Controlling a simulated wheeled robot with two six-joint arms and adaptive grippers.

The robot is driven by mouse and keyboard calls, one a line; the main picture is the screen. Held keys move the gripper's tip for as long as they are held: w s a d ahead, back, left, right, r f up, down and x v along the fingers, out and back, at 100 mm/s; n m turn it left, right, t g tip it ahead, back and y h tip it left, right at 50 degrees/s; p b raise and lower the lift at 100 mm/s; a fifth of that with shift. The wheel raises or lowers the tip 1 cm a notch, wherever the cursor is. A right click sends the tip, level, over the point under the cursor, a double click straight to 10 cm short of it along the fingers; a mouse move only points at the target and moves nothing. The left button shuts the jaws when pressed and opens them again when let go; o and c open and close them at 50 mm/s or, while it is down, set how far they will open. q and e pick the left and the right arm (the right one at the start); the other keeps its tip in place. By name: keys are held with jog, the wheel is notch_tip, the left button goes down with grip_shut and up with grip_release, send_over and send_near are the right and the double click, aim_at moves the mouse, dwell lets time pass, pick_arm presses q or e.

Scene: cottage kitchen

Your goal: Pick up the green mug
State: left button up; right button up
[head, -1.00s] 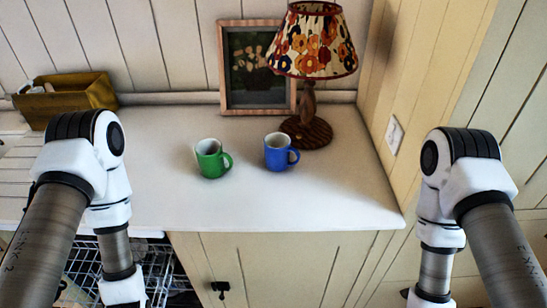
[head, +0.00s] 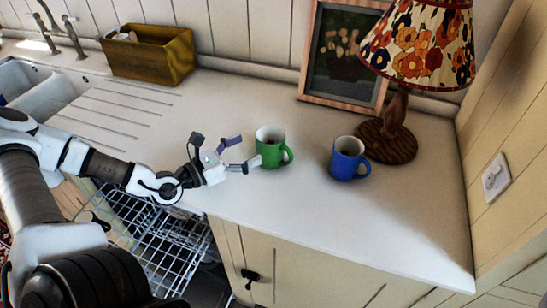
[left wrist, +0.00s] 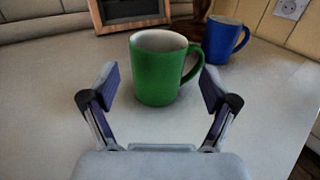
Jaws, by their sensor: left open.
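The green mug (head: 272,148) stands upright on the white counter, its handle toward the right in the head view. In the left wrist view the green mug (left wrist: 158,70) is straight ahead, just beyond and between the open fingers. My left gripper (head: 240,153) is open and empty, low over the counter, just left of the mug. In the left wrist view the left gripper (left wrist: 160,88) has its fingers spread wider than the mug body. The right gripper is not in view.
A blue mug (head: 347,158) stands right of the green one, also in the left wrist view (left wrist: 225,40). Behind are a lamp (head: 415,50) and a framed picture (head: 345,60). A wooden box (head: 150,55) is at back left. An open dishwasher rack (head: 160,240) lies below the counter edge.

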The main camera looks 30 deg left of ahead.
aim_at(260, 153)
pick_arm(q)
jog(key=f+b, duration=0.1)
jog(key=f, duration=0.3)
jog(key=shift+w+b, duration=0.2)
jog(key=shift+b, duration=0.15)
jog(key=shift+w+d+b, duration=0.2)
jog(key=shift+w+b, duration=0.45)
jog(key=shift+b, duration=0.05)
jog(key=shift+w+d+b, duration=0.25)
jog(key=shift+w+b, duration=0.05)
jog(key=shift+w, duration=0.25)
jog(key=b+x, duration=0.2)
jog(key=x, duration=0.2)
jog(key=shift+w, duration=0.15)
jog(key=shift+w+d+r, duration=0.15)
jog(key=shift+w+d, duration=0.1)
jog(key=shift+w, duration=0.2)
jog(key=shift+s+a, duration=0.1)
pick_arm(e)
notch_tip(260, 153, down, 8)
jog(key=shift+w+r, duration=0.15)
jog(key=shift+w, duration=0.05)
pick_arm(q)
jog(key=c, duration=1.1)
